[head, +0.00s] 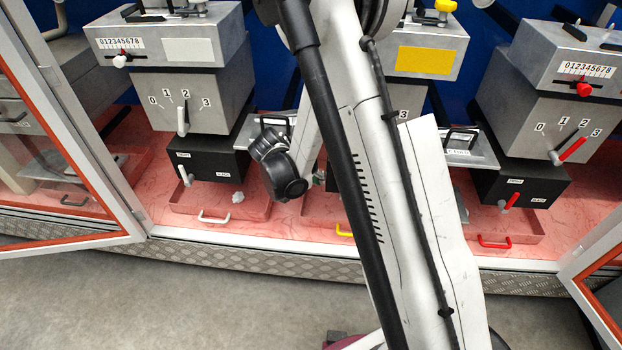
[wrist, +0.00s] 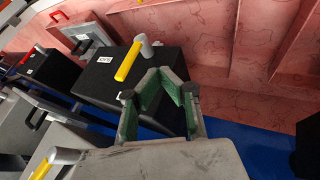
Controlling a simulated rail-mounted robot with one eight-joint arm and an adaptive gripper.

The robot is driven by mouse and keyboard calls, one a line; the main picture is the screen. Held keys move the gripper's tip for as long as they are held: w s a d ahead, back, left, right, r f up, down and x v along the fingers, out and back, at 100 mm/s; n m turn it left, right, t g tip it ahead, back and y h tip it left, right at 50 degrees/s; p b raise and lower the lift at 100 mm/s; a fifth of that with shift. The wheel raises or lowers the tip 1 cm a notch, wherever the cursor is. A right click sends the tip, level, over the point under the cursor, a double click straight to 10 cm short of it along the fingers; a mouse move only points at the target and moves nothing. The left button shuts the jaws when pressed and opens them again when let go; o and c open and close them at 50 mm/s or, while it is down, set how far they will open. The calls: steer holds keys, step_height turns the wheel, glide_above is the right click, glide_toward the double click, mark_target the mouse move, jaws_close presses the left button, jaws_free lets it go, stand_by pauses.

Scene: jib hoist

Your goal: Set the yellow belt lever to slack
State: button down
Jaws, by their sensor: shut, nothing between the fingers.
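The yellow belt lever (wrist: 128,62) shows in the wrist view on the face of a black box (wrist: 95,85), with a grey pivot (wrist: 147,46) at its upper end. Its free end points down-left, between a white label (wrist: 104,60) too small to read and another white patch (wrist: 121,96) partly behind a finger. My gripper (wrist: 158,74) is shut and empty, its green-padded fingertips together to the right of the lever and apart from it in the picture. In the head view my arm hides this lever and most of its box.
In the head view, white-lever (head: 186,175) and red-lever (head: 511,198) stations flank my arm. Open framed doors (head: 60,130) stand on both sides; pink trays lie below.

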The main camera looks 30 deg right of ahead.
steer(key=d, duration=0.1)
steer(key=s+d+f+b, duration=0.1)
steer(key=d, duration=0.1)
steer(key=s+d, duration=0.1)
steer(key=shift+d+f+b, duration=0.35)
steer(key=shift+b, duration=0.05)
